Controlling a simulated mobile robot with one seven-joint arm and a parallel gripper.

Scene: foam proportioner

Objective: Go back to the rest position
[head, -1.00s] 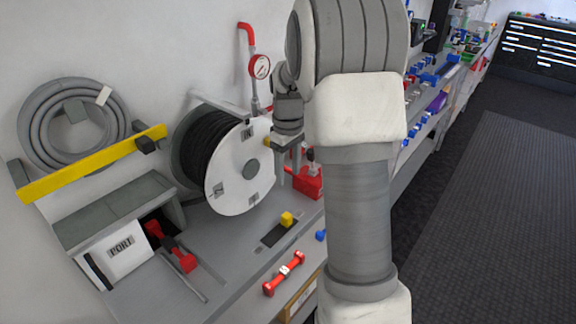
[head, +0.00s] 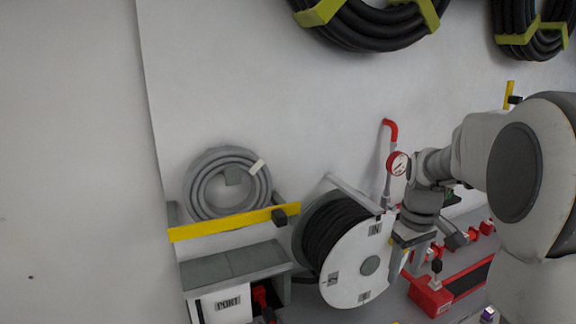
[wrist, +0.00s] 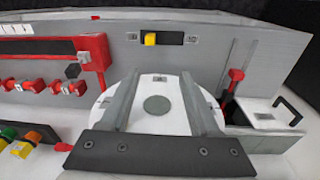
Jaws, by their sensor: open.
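My gripper (head: 408,264) is at the right of the hose reel (head: 352,262) in the head view, fingers pointing down. In the wrist view my gripper (wrist: 160,84) has its two fingers well apart with nothing between them. The white reel disc (wrist: 160,122) with its grey hub lies behind the fingers there. I cannot tell how far the fingers are from the disc. My arm fills the right of the head view, and no rest position is marked.
A pressure gauge (head: 398,163) on a red-topped pipe stands close to my wrist. A grey coiled hose (head: 228,184) hangs behind a yellow bar. The PORT box (head: 236,270) is at lower left. The left wall area is clear.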

